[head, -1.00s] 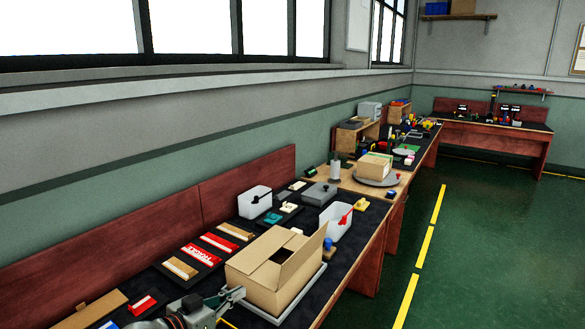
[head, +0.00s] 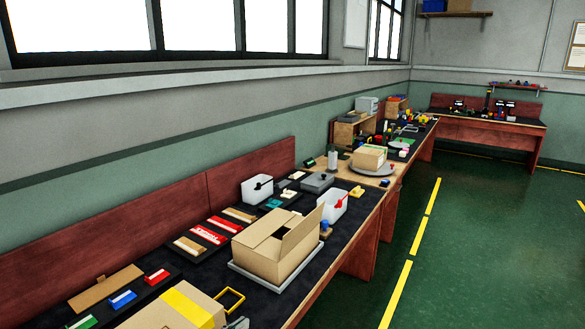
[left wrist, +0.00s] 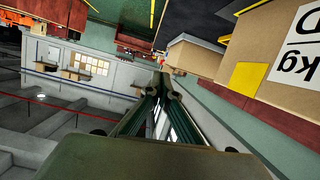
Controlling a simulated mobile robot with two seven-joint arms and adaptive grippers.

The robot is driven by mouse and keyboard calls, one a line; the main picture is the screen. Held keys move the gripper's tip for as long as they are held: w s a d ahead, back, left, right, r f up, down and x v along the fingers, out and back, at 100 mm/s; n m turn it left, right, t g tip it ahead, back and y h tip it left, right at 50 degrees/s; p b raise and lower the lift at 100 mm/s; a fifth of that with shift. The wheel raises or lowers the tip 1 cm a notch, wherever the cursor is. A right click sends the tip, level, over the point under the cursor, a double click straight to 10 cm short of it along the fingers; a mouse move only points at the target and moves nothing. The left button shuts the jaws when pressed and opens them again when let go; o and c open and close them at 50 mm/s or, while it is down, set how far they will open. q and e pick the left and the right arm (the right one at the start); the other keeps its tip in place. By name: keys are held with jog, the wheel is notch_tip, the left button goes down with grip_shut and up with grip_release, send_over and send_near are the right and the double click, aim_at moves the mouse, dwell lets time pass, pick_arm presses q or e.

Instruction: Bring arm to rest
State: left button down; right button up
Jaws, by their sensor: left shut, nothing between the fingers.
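My left gripper shows only as a small grey part (head: 238,322) at the bottom edge of the head view, next to a closed cardboard box with yellow tape (head: 187,307). In the left wrist view my left gripper (left wrist: 163,88) is shut and empty, its fingers together. A box with yellow tape and a "kg" label (left wrist: 270,60) stands to the right of the fingers there, apart from them. My right gripper is in neither view.
An open cardboard box (head: 270,252) stands on a grey tray on the bench. White bins (head: 257,189), red and tan packs (head: 205,235) and a yellow frame (head: 230,300) lie around it. The green floor (head: 480,260) to the right is clear.

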pick_arm(q)
jog(key=s+a+f+g+y, duration=0.1)
jog(key=s+a+f+y, duration=0.2)
jog(key=s+f, duration=0.6)
jog(key=s+a+f+n+g+y, duration=0.1)
jog(key=s+a+f+y, duration=0.2)
jog(key=s, duration=1.4)
notch_tip(320, 180, down, 7)
jog(key=a, duration=0.3)
jog(key=shift+d, duration=0.1)
